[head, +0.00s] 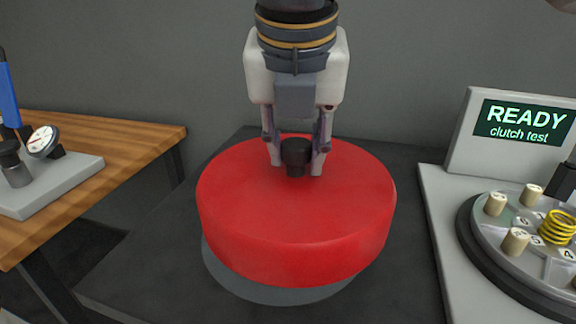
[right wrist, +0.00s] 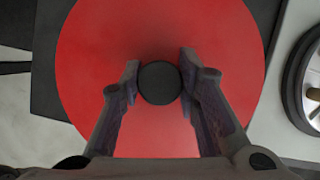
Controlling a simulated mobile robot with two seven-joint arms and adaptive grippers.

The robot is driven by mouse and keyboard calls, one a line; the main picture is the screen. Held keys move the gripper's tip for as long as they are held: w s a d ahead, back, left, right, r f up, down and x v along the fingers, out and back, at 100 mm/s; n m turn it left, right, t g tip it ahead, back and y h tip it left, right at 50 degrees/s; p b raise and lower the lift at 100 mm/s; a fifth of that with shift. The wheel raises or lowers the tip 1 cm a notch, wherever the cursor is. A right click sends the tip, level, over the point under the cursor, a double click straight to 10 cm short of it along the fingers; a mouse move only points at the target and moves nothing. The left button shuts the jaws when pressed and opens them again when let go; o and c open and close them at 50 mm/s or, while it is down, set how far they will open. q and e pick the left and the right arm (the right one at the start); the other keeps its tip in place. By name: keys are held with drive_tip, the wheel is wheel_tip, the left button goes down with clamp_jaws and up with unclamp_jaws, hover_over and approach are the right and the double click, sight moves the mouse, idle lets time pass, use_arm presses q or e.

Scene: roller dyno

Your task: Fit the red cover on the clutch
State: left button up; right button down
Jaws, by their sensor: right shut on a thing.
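The red cover (head: 296,220) is a large round lid with a black knob (head: 296,157) on top. It is over a grey disc (head: 270,289) on the dark bench, and I cannot tell whether it touches it. My right gripper (head: 296,168) points down from above and is shut on the knob. In the right wrist view the fingers flank the black knob (right wrist: 159,83) at the middle of the red cover (right wrist: 160,30). The clutch (head: 530,240), a round plate with cream pegs and a yellow spring (head: 558,227), is at the right, uncovered. My left gripper is not in view.
A display (head: 520,132) reading "READY clutch test" stands behind the clutch on a light grey base (head: 437,215). At the left is a wooden table (head: 120,140) with a dial gauge (head: 43,141) on a stand. The dark bench top (head: 400,290) is clear in front.

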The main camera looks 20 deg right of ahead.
drive_tip(key=s+r, duration=0.1)
drive_tip(key=s, duration=0.2)
drive_tip(key=s+r+p, duration=0.1)
drive_tip(key=s+r, duration=0.1)
drive_tip(key=s, duration=0.1)
drive_tip(key=s+r+p, duration=0.1)
drive_tip(key=s+r, duration=0.1)
drive_tip(key=s, duration=0.1)
drive_tip(key=shift+s+d+r, duration=0.1)
drive_tip(key=shift+s+d, duration=0.05)
drive_tip(key=shift+s, duration=0.1)
drive_tip(key=shift+s+r, duration=0.15)
drive_tip(key=shift+r, duration=0.25)
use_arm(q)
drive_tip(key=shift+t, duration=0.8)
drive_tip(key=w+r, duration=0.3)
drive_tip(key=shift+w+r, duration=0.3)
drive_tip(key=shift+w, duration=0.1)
use_arm(e)
drive_tip(key=shift+r, duration=0.4)
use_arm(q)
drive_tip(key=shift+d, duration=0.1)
